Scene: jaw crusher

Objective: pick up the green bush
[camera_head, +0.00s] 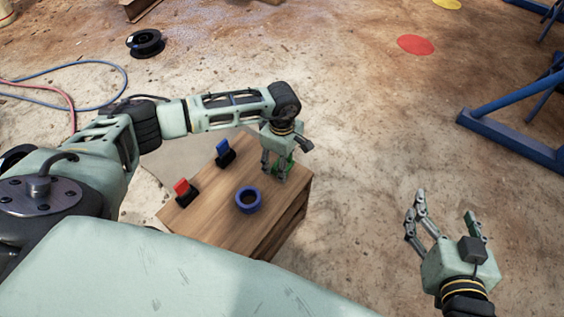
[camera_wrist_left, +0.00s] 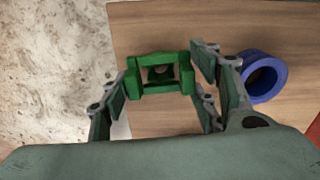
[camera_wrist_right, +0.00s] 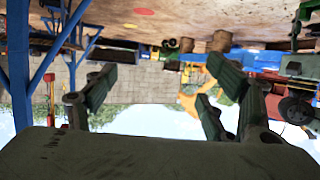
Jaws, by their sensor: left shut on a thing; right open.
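The green bush (camera_wrist_left: 160,57) is a blocky green piece with a central opening, at the right part of a wooden box top (camera_head: 205,215). In the left wrist view it sits between the fingers of my left gripper (camera_head: 275,172), which is shut on it from both sides. In the head view only bits of green show behind the fingers. I cannot tell whether it touches the wood. My right gripper (camera_head: 445,208) is open and empty, out to the right over the floor; its spread fingers also show in the right wrist view (camera_wrist_right: 160,80).
A blue ring (camera_head: 248,210) lies on the box close to the left gripper. A red-topped piece (camera_head: 182,189) and a blue-topped piece (camera_head: 223,148) stand on its left side. A blue steel frame (camera_head: 510,135) stands at the right. Floor around my right gripper is clear.

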